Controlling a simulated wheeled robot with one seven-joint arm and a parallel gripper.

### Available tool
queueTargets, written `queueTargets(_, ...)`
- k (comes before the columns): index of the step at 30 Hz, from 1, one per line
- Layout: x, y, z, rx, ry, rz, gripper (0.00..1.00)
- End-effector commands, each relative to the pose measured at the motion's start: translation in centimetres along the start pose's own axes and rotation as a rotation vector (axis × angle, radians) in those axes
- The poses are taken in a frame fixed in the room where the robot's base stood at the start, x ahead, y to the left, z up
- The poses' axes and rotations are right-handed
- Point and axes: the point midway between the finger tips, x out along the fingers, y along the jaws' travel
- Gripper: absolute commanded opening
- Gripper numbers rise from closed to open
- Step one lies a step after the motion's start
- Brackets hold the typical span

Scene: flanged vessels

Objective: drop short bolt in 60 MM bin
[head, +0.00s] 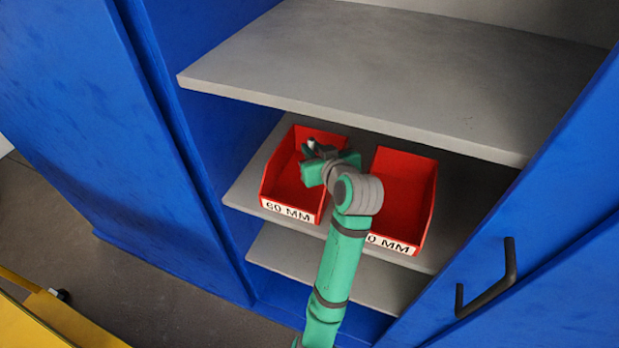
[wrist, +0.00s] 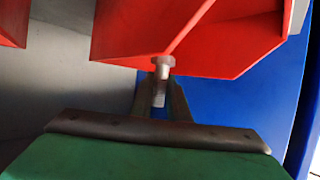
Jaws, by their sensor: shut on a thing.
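The red bin labelled 60 MM (head: 276,172) stands at the left of a grey shelf inside a blue cabinet. My gripper (head: 312,148) is over this bin's right part, and the arm hides some of the bin. In the wrist view my gripper (wrist: 160,92) is shut on a short silvery bolt (wrist: 161,65), its wider head showing beyond the fingertips. The bolt is hard to make out in the head view. A red bin (wrist: 200,32) fills the upper right of the wrist view, close beyond the bolt; I cannot tell whether they touch.
A second red bin (head: 405,185), its label partly hidden by my arm, stands to the right on the same shelf (head: 252,190). An upper grey shelf (head: 390,70) overhangs behind the bins. A blue door with a dark handle (head: 487,290) is at the right.

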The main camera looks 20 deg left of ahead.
Motion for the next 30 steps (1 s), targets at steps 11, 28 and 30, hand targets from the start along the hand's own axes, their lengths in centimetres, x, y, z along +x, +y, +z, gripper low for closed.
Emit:
queueTargets(11,0.1,-0.1,0.1,-0.002,0.002,-0.001,0.25)
queueTargets(28,-2.0,0.1,0.1,-0.002,0.003,0.002,0.37)
queueTargets(30,-3.3,0.1,0.1,-0.003,0.003,0.003,0.37)
